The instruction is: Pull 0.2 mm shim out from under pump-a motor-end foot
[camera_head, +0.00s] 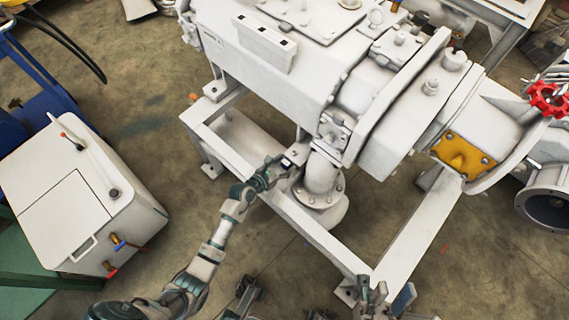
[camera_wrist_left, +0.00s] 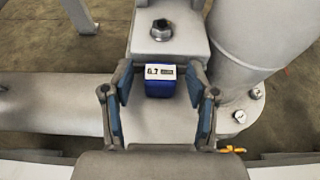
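The shim's blue tab (camera_wrist_left: 160,85), with a white label on top, sticks out from under the bolted motor-end foot (camera_wrist_left: 170,45) in the left wrist view. The label seems to read 0.2, but its print is small. My left gripper (camera_wrist_left: 160,108) is open, with one blue-padded finger on each side of the tab and a gap on both sides. In the head view, my left gripper (camera_head: 272,172) reaches the frame beside the foot and hides the tab. My right gripper (camera_head: 386,294) is low in the head view, apart from the pump, its fingers spread and empty.
The white pump (camera_head: 270,70) stands on a pale steel frame (camera_head: 318,238). A flanged pipe (camera_head: 320,180) rises close to the foot, right of my left gripper. A white box unit (camera_head: 85,195) stands at left. Open floor (camera_head: 150,115) lies between it and the frame.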

